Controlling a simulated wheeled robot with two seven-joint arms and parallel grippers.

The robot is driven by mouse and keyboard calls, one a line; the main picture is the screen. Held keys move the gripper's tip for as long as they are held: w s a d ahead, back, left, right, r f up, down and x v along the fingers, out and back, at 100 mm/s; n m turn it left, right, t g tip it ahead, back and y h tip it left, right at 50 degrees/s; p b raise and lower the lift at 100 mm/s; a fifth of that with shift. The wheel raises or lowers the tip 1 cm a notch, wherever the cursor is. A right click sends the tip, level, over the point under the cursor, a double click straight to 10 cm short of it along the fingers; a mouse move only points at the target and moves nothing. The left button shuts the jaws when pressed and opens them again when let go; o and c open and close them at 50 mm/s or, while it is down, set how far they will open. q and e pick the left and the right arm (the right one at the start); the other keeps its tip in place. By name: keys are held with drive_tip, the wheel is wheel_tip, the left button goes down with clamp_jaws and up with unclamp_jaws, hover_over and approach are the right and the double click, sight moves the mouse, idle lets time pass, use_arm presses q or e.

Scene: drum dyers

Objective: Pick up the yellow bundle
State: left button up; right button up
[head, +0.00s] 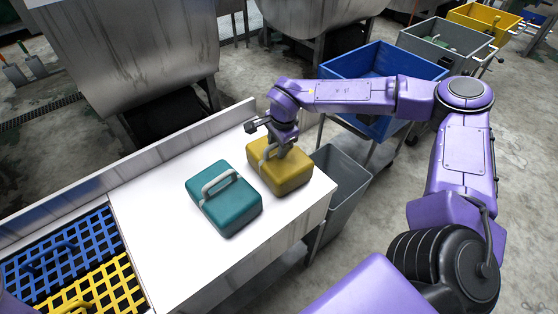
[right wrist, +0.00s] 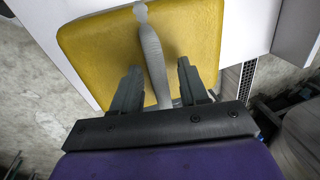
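The yellow bundle (head: 290,176) stands on the white table near its right end, with a grey handle across its top. My right gripper (head: 277,148) is over the bundle, down at its handle. In the right wrist view the bundle (right wrist: 90,50) fills the upper middle. There the gripper's two fingers (right wrist: 158,68) are apart, one on each side of the grey handle (right wrist: 151,50), with gaps visible. The gripper is open and holds nothing. My left gripper is not in view.
A teal bundle (head: 224,204) with a grey handle stands just left of the yellow one on the white table (head: 160,240). Blue (head: 62,250) and yellow (head: 105,290) grids lie at the left. A grey bin (head: 345,185) and a blue cart (head: 350,68) are beyond the right end.

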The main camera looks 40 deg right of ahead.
clamp_jaws()
idle(1.3)
